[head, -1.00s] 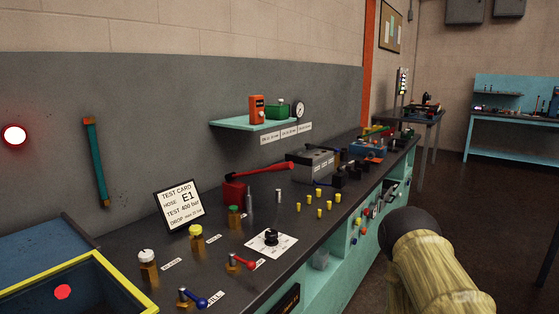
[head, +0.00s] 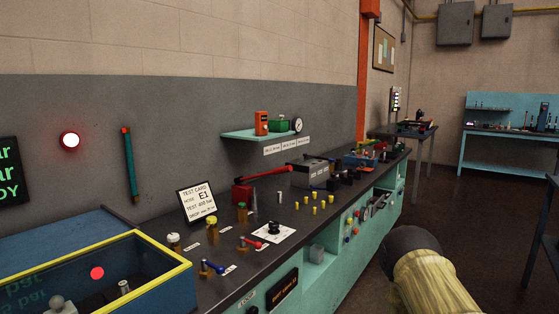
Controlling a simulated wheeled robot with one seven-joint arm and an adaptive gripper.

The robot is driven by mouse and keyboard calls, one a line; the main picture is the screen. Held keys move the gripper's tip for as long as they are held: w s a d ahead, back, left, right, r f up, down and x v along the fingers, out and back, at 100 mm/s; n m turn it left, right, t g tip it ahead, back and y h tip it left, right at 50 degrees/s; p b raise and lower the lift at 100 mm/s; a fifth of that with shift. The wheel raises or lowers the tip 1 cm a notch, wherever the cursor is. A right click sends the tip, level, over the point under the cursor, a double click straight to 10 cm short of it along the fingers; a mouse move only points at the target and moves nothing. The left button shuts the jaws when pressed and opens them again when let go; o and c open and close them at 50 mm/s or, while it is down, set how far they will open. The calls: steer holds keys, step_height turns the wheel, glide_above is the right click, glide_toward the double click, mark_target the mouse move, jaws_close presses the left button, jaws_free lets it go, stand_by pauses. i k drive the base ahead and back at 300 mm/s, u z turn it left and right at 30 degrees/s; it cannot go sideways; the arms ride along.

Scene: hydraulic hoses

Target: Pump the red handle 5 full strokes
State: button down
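The red handle (head: 268,173) is a long lever on a red pump body (head: 241,194) on the dark bench top. It slopes slightly upward to the right, with its free end near a grey block. My gripper does not show clearly. A tan, ribbed arm part of mine with a dark rounded end (head: 411,246) fills the lower right, well apart from the handle. Nothing touches the handle.
A test card (head: 197,201), bottles, a red-lever valve (head: 252,242) and a blue-lever valve (head: 213,267) stand near the pump. A yellow-rimmed blue box (head: 158,245) is at lower left. Open floor lies right of the bench.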

mark_target(288, 169)
steer(key=z, duration=1.3)
steer(key=i, duration=0.85)
steer(key=u, duration=2.35)
